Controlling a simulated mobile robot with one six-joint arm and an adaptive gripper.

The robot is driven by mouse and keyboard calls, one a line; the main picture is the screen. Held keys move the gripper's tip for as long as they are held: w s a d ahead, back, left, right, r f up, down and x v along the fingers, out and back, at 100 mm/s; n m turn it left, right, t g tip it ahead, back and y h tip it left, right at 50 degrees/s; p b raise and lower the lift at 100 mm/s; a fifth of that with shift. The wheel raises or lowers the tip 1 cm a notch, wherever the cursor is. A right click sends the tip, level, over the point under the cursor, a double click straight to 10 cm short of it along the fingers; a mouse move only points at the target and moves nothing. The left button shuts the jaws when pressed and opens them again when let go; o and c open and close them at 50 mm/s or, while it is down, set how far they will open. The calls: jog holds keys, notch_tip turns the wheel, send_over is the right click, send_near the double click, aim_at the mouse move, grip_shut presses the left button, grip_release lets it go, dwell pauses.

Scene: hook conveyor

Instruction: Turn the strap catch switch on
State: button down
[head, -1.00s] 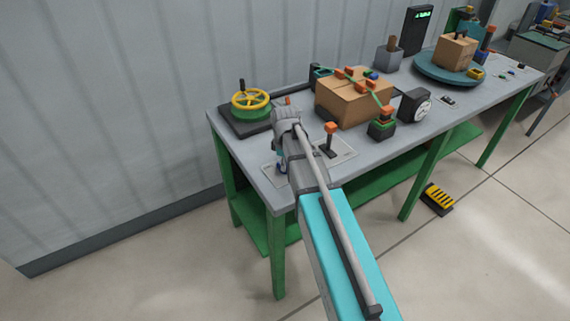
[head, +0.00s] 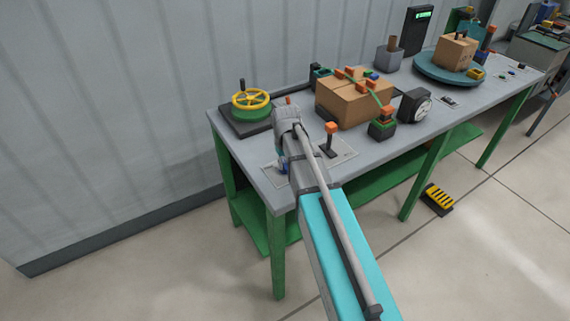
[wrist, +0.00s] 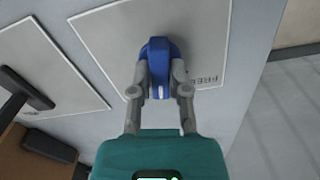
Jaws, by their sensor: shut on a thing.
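A blue rotary knob (wrist: 158,48) with a white mark sits on a pale plate (wrist: 205,20) on the table top. Its white mark points toward my gripper's body in the wrist view. Dark lettering that seems to read "FREE" is on the plate, beside the right finger. My gripper (wrist: 159,72) is shut on the knob, one finger on each side. In the head view, a little of the knob (head: 284,168) shows beside my arm, and most of the gripper is hidden. Whether this knob is the strap catch switch, I cannot read.
A second plate with an orange-topped lever (head: 330,138) is close by on the right. A yellow handwheel (head: 251,101) stands behind on the left.

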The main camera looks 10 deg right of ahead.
jog(key=m, duration=0.6)
jog(key=shift+m, duration=0.4)
jog(key=c, duration=0.6)
grip_release()
